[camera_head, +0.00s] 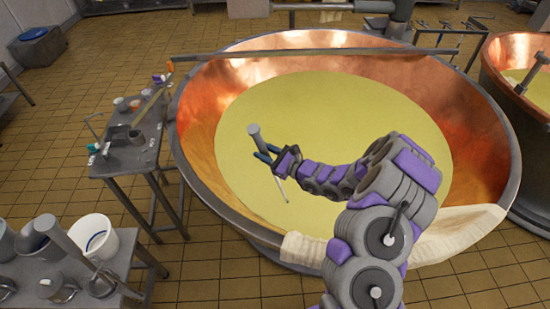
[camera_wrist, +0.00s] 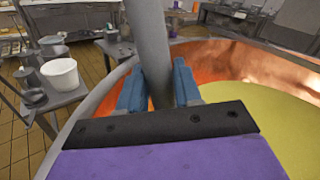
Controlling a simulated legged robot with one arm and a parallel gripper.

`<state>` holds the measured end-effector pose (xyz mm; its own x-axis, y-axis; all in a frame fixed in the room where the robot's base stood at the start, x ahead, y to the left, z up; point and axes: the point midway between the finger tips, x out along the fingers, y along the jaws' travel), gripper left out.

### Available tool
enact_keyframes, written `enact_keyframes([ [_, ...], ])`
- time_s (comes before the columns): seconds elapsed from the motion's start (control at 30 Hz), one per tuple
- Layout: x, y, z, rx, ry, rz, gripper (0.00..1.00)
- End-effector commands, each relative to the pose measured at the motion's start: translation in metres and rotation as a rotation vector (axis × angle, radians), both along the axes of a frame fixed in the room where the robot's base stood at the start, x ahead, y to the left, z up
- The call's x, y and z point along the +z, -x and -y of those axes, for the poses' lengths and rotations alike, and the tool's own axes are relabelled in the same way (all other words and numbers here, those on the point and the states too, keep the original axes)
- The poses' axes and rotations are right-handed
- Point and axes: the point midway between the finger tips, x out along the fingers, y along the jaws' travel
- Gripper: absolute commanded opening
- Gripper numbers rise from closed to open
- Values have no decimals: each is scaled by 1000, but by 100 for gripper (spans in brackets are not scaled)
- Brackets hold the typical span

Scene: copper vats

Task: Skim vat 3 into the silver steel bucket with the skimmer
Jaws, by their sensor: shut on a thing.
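My gripper (camera_head: 265,155) is over the large copper vat (camera_head: 200,120), shut on a grey rod-like handle (camera_head: 254,133), which I take to be the skimmer's. In the wrist view the handle (camera_wrist: 148,40) stands between the blue fingers (camera_wrist: 160,88). A thin pale rod (camera_head: 281,188) shows below the gripper; the skimmer's head is not clearly visible. Pale yellow liquid (camera_head: 330,105) fills the vat. Grey steel vessels (camera_head: 32,236) stand on the lower-left table; which one is the silver bucket I cannot tell. No vat number is readable.
A white bucket (camera_head: 98,240) stands on the lower-left table. A small grey table (camera_head: 125,160) with cups and tools is left of the vat. A bar (camera_head: 300,52) crosses the vat's far side. Pale cloth (camera_head: 460,232) hangs over the near rim. Another copper vat (camera_head: 510,50) is at right.

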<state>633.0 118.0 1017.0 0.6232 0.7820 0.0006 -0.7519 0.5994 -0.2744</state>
Motion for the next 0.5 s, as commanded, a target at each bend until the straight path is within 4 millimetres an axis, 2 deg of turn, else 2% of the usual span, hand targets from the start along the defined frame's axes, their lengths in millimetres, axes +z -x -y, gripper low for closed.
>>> enact_keyframes([
  [0.13, -1, -10, -19, 5, 2, 2, 0],
  [0.43, 0, -28, -46, 5, -2, 0, 0],
  [0.5, 1, -23, -32, -4, -4, -2, 0],
])
